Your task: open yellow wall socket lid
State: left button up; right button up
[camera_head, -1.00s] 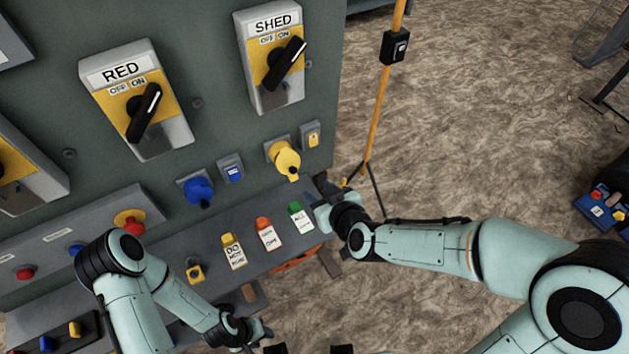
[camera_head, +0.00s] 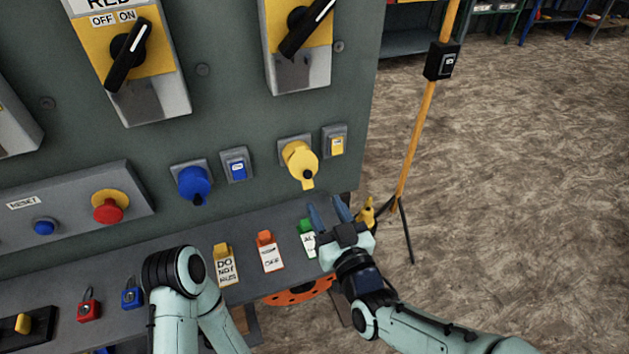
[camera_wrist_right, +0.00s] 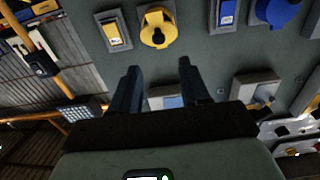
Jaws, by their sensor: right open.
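The yellow wall socket (camera_head: 300,160) is on the grey-green panel, with its round lid shut over the front and a small tab at its lower edge. My right gripper (camera_head: 328,210) is below and slightly right of it, apart from it, fingers open and pointing up toward the panel. In the right wrist view the yellow socket (camera_wrist_right: 158,28) lies beyond and between the two open fingertips (camera_wrist_right: 159,72), with nothing between them. My left arm shows at the lower left in the head view, but its gripper is out of frame.
A blue socket (camera_head: 194,183) and a blue switch (camera_head: 236,166) are left of the yellow socket; a yellow switch (camera_head: 335,144) is right of it. An orange pole (camera_head: 420,120) stands to the right.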

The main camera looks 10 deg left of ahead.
aim_at(309, 174)
jog(key=x, duration=0.9)
grip_shut()
